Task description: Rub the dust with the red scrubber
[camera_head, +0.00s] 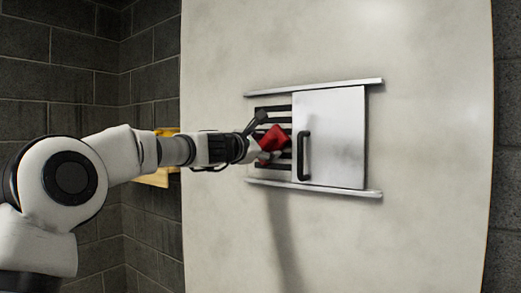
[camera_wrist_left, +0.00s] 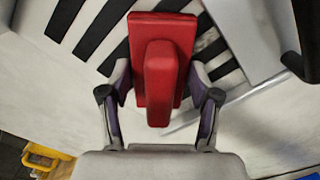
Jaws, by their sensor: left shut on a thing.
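The red scrubber (camera_head: 272,139) is held in my left gripper (camera_head: 262,146), whose arm comes in from the left. In the left wrist view the scrubber (camera_wrist_left: 160,65) shows its handle between the two fingers of the gripper (camera_wrist_left: 160,108), with its flat pad facing the wall. It is in front of the slatted vent opening (camera_head: 270,110); I cannot tell whether it touches the slats. Dark smudges, which look like dust (camera_head: 345,150), show faintly on the silver sliding panel to the right of the scrubber. My right gripper is not in view.
The silver panel (camera_head: 335,110) has a black vertical handle (camera_head: 304,156) close to the right of the scrubber. Metal rails (camera_head: 315,87) run above and below it. A yellow holder (camera_head: 158,178) is on the left behind my arm. The pale wall around is clear.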

